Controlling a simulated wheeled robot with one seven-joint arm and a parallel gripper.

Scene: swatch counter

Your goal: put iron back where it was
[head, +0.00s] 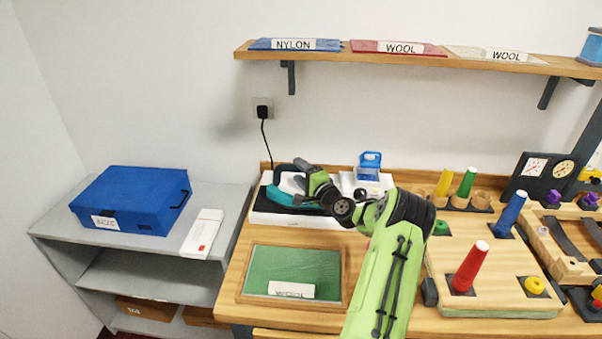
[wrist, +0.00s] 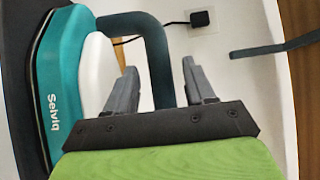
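The iron (head: 279,191) has a teal body and a dark handle, and sits on a white board (head: 262,216) at the back of the wooden bench. My gripper (head: 301,172) is at its right side and hides part of it. In the wrist view the iron's teal side, marked "Selviq" (wrist: 57,85), is at the left. Its dark handle (wrist: 158,65) reaches between the two grey fingers of my gripper (wrist: 160,78). The fingers are open, with light gaps showing on both sides of the handle.
A black plug (head: 263,112) with a cord sits in the wall socket behind. A framed green mat (head: 282,266) lies in front of the board. A blue bottle (head: 370,160) stands right of the iron. Colored pegs (head: 470,266) stand on the right. A blue case (head: 130,195) is on the grey shelf.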

